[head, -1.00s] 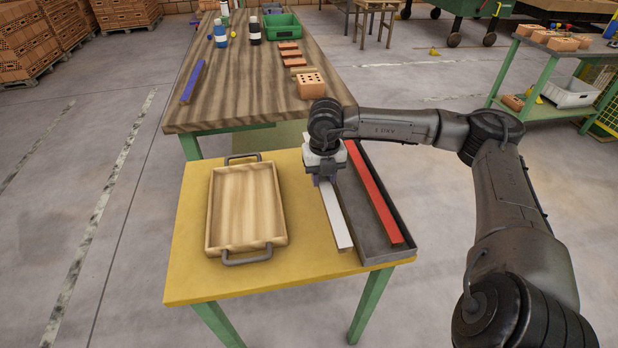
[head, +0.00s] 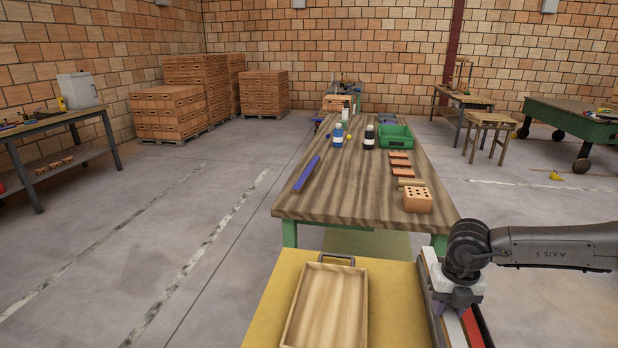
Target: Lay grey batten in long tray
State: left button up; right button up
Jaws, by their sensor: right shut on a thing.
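My right gripper (head: 458,302) is shut on the pale grey batten (head: 455,330), at the right of the yellow table. The batten's far end shows beyond the gripper, and its near end is cut off by the frame's bottom edge. The dark long tray (head: 486,327) lies beneath and to the right, mostly hidden by the gripper and cut off below. A red batten (head: 472,327) lies in the tray, right of the grey one. I cannot tell whether the grey batten touches the tray floor. My left gripper is not in view.
A wooden tray with handles (head: 328,312) stands on the yellow table (head: 395,305), left of the gripper.

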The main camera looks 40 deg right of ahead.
jog(key=shift+w+a+r+n+p, duration=0.2)
jog(key=shift+a+n+p, duration=0.1)
jog(key=shift+n, duration=0.2)
jog(key=w+a+r+n+p, duration=0.45)
jog(key=a+n, duration=0.35)
jog(key=n, duration=0.2)
jog(key=w+a+r+n+p, duration=0.3)
jog(key=w+a+n, duration=0.2)
jog(key=a+n, duration=0.45)
jog(key=w+a+r+n+p, duration=0.2)
jog(key=a+r+n+p, duration=0.2)
jog(key=a+r+n, duration=0.45)
jog(key=w+a+r+n+p, duration=0.2)
jog(key=a+r+n+p, duration=0.3)
jog(key=r+n, duration=0.7)
notch_tip(320, 180, up, 24)
jog(key=w+a+n+p, duration=0.15)
jog(key=n+p, duration=0.25)
jog(key=p, duration=3.2)
jog(key=s+f, duration=0.3)
jog(key=s, duration=0.5)
jog(key=shift+s+d+f+n+b, duration=0.2)
jog(key=shift+n+b, duration=0.1)
jog(key=shift+n, duration=0.1)
